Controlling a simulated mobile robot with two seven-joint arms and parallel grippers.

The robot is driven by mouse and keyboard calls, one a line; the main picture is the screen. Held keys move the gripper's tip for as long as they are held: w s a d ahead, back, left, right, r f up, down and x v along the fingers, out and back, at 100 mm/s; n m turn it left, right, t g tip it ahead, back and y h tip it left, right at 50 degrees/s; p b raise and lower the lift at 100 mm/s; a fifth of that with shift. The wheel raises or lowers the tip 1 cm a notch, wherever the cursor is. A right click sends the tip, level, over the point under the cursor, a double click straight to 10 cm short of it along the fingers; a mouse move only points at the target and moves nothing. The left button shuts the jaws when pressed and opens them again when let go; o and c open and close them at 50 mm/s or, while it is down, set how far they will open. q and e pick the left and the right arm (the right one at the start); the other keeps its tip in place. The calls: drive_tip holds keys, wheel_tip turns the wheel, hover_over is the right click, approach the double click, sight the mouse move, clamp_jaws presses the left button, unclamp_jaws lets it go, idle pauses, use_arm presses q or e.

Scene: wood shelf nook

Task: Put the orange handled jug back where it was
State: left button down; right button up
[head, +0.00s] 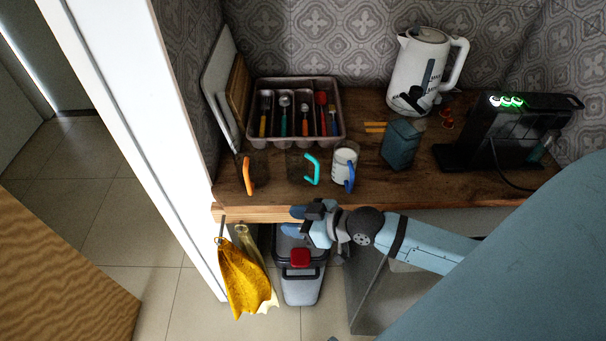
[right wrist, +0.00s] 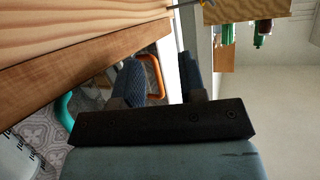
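The orange handled jug (head: 248,174) stands on the wooden counter near its front left edge, its clear body hard to see against the dark wood. Its orange handle faces the front. My right gripper (head: 298,219) is in front of the counter edge, right of that jug and apart from it. In the right wrist view its two fingers (right wrist: 162,80) are spread with nothing held, and the orange handle (right wrist: 159,68) shows beyond, between them. My left gripper is not in view.
A teal handled jug (head: 312,168) and a white-filled, blue handled jug (head: 345,166) stand to the right. Behind are a cutlery tray (head: 340,132), kettle (head: 420,65), teal box (head: 400,145) and black appliance (head: 520,130). A yellow cloth (head: 243,278) and bin (head: 301,287) are below.

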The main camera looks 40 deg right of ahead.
drive_tip(key=s+a+f+m+h, duration=0.3)
drive_tip(key=s+a+f+h, duration=0.1)
drive_tip(key=s+f, duration=0.5)
wheel_tip(320, 180, down, 3)
drive_tip(key=shift+s+a+r+m, duration=0.1)
drive_tip(key=shift+s+a+m, duration=0.1)
drive_tip(key=shift+s+m, duration=0.2)
drive_tip(key=shift+r, duration=0.1)
